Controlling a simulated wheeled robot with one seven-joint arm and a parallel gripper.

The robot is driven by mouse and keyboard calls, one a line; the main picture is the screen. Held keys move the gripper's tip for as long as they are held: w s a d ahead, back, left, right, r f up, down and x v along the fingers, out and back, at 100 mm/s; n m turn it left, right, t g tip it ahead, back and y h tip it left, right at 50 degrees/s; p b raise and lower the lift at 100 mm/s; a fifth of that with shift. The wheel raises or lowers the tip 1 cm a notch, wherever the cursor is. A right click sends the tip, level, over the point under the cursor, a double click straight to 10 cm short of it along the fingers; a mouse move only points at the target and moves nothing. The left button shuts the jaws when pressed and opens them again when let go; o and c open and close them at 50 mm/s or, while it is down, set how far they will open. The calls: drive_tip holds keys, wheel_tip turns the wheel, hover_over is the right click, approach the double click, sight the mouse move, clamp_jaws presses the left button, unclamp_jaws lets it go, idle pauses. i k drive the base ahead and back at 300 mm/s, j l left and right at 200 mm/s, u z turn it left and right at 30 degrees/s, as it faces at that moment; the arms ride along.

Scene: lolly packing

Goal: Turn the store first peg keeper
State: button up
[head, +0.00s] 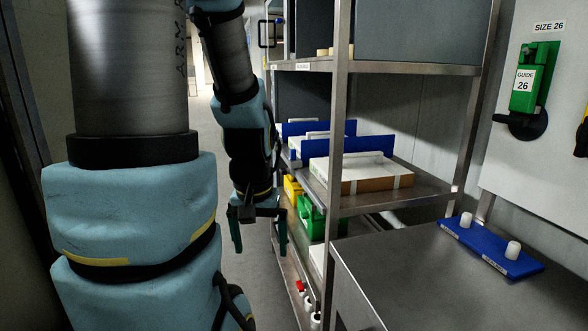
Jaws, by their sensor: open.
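A wall panel at the right bears a green guide (534,80) labelled "GUIDE 26" under a "SIZE 26" sign. A dark round piece (522,126), possibly a peg keeper, shows at the guide's lower end; how it is turned is unclear. My gripper (259,234) hangs fingers down, left of the shelf rack and far from the panel. It is open, with nothing seen between its fingers. Part of another dark and yellow item (582,135) is cut off at the right edge. I cannot tell for certain which piece is the store's first peg keeper.
A metal shelf rack (440,183) holds white boxes (362,170), blue boards, and yellow and green containers (312,219) lower down. A steel bench (430,285) at the lower right carries a blue plate (488,247) with two white knobs. The floor beyond my gripper looks clear.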

sight(519, 122)
drive_tip(key=z, duration=1.25)
